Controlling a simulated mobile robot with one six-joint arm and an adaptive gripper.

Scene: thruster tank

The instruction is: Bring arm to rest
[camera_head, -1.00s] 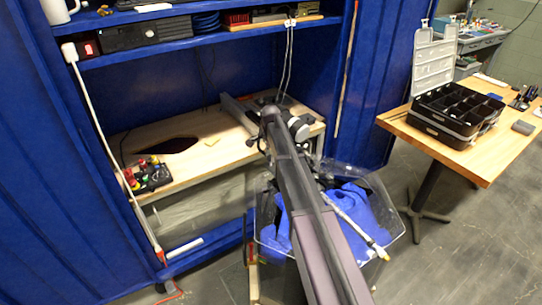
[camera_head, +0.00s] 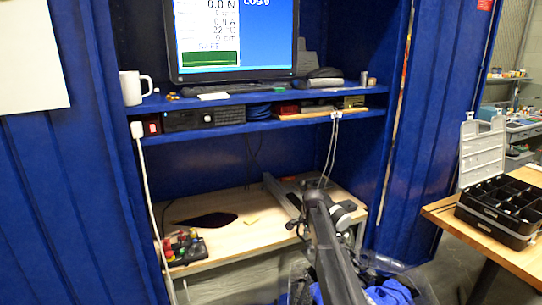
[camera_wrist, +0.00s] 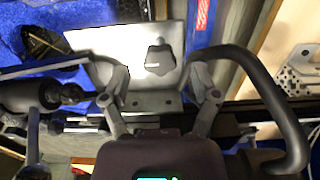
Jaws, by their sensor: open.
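My arm (camera_head: 335,260) rises from the bottom of the head view in front of the wooden bench inside the blue cabinet. Its far end is near the bench's right part. My gripper (camera_wrist: 158,88) shows in the wrist view with its two fingers spread apart and nothing held between them. Beyond the fingers is a pale grey plate with a dark knob-shaped mark on it. In the head view the gripper's fingers are too small and overlapped by the arm to make out.
The wooden bench (camera_head: 240,238) holds a box with coloured knobs (camera_head: 182,247) at left. Above are a shelf (camera_head: 215,131), a monitor (camera_head: 232,40) and a white mug (camera_head: 134,88). A black organizer (camera_head: 505,208) sits on the right table. A clear bin with blue cloth (camera_head: 390,291) is beside my arm.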

